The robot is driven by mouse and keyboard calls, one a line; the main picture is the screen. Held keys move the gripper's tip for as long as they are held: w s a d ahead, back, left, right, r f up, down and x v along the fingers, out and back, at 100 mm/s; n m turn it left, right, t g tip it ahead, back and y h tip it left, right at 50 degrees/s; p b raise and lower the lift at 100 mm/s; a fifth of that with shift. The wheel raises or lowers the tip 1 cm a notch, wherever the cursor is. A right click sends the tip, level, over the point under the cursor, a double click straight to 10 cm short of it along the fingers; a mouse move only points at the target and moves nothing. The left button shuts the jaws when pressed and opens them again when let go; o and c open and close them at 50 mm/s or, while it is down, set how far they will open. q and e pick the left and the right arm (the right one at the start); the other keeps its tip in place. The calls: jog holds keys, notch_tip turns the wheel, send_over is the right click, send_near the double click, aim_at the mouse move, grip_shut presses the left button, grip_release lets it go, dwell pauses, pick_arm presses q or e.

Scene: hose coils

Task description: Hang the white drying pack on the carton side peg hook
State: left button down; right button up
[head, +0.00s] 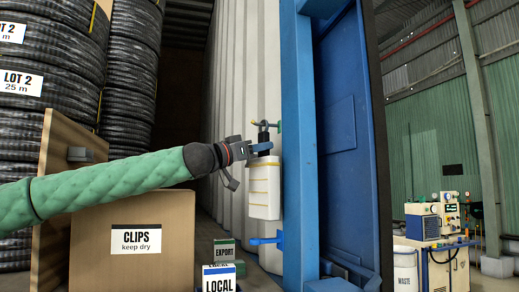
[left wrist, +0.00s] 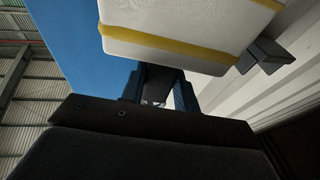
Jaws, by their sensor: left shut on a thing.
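The white drying pack (head: 264,190) hangs upright in front of the ribbed white container wall, with yellow bands around it and a dark top. My left gripper (head: 262,148) is shut on this dark top. The pack's body hangs below the fingers. The pack also fills the top of the left wrist view (left wrist: 165,45), beyond the fingers (left wrist: 160,88). A small green-ended peg (head: 280,127) is by the dark loop above the gripper; I cannot tell whether the loop is on it. A blue peg hook (head: 266,240) is lower, below the pack. My right gripper is not in view.
EXPORT (head: 224,250) and LOCAL (head: 220,277) boxes are low in the middle. Hose coils stack at left. A blue door post (head: 298,150) stands right of the pack.

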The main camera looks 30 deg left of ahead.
pick_arm(q)
jog(key=c, duration=1)
grip_release()
jog(key=shift+o, duration=0.2)
jog(key=shift+p+v, duration=0.8)
jog(key=shift+v, duration=0.2)
jog(key=shift+p+v, duration=1.25)
jog(key=shift+p, duration=0.05)
jog(key=shift+s, duration=0.15)
jog(key=b+v, duration=0.2)
jog(key=v, duration=0.5)
jog(key=shift+f, duration=0.2)
dwell(0.8)
